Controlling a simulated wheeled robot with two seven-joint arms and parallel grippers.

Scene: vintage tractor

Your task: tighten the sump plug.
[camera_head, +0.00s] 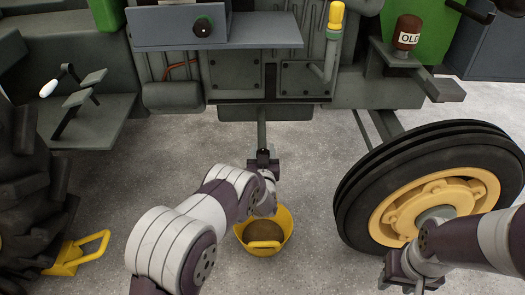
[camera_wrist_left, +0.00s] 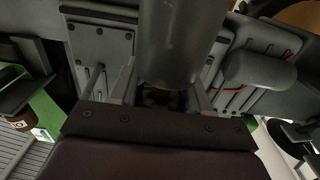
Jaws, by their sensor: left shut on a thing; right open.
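The tractor's dark underside (camera_head: 262,98) is at the upper middle. A grey upright rod (camera_head: 262,128) comes down from it to my left gripper (camera_head: 263,160). In the left wrist view a thick grey cylinder (camera_wrist_left: 180,40) stands between the fingers, and the gripper is shut on it. I cannot make out the sump plug itself or tell whether it is part of this rod. My right gripper (camera_head: 402,281) is open and empty in front of the front wheel, at the bottom edge.
A yellow bucket (camera_head: 287,220) with brown liquid stands on the floor below my left gripper. A yellow-rimmed wheel (camera_head: 345,200) is at right. A big tyre (camera_head: 20,190) and yellow chock (camera_head: 68,262) are at left. A jar marked OLD (camera_head: 405,33) stands on a ledge.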

